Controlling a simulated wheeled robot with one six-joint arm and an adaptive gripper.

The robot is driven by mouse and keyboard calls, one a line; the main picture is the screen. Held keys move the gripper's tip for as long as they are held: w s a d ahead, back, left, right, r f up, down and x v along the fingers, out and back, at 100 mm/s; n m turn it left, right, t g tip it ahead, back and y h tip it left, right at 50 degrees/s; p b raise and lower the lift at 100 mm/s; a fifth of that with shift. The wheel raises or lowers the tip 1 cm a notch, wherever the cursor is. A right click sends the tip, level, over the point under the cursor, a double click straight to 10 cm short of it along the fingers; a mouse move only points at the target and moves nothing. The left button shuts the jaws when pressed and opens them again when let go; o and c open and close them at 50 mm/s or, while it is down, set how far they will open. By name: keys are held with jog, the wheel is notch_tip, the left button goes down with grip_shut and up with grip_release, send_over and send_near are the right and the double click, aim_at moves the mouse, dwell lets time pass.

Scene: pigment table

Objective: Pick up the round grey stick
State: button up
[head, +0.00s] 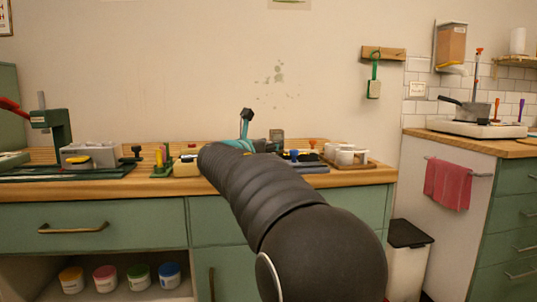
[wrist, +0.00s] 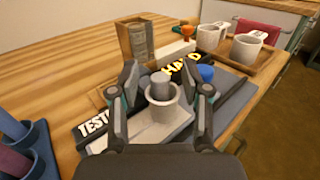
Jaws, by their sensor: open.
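The round grey stick (wrist: 160,80) stands upright in a pale grey cup-like holder (wrist: 163,108), with only its upper end showing above the rim. The holder stands on a light grey plate (wrist: 150,135). My gripper (wrist: 160,74) is open, with one finger left of the stick and holder and the other right of them. I see gaps between the fingers and the stick. In the head view my arm hides the stick and most of my gripper.
Black strips lettered "TEST" (wrist: 95,124) and "HARD" (wrist: 181,65) lie beside the holder. A blue knob (wrist: 206,73) is close to the right finger. Blue holders (wrist: 25,160) stand at left. White cups (wrist: 246,47) sit on a wooden tray. The wooden tabletop (wrist: 60,75) is clear at back left.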

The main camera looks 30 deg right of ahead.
grip_shut()
notch_tip(320, 180, up, 10)
jog(key=p, duration=0.3)
dwell(0.4)
